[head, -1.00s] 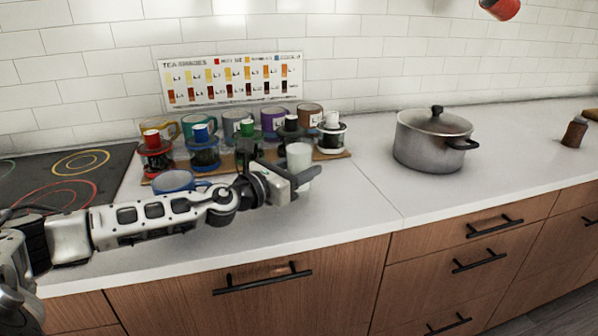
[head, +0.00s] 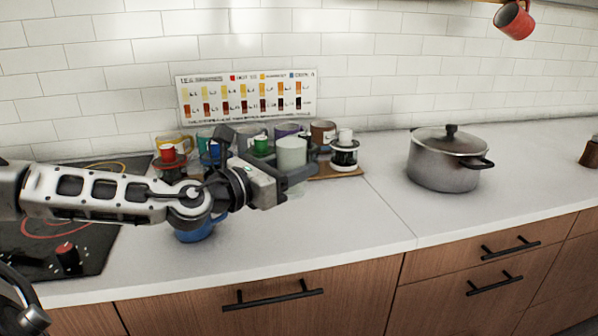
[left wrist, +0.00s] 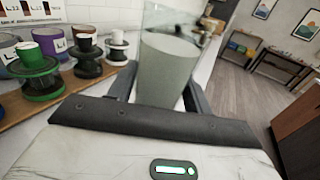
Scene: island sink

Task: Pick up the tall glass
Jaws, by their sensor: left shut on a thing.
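The tall glass (head: 291,152) is a pale, greyish-green tumbler. My left gripper (head: 290,170) is shut on it and holds it upright in front of the row of mugs and jars. In the left wrist view the glass (left wrist: 166,68) stands between the two dark fingers, its clear upper part rising above them. The gripper hides the glass's middle in the head view. My right gripper is not in view.
Several lidded jars and mugs stand on a wooden board (head: 335,173) by the tea chart (head: 246,95). A blue mug (head: 195,229) is below my left arm. A lidded pot (head: 446,160) stands right. The counter between is clear. A red mug (head: 514,20) hangs above.

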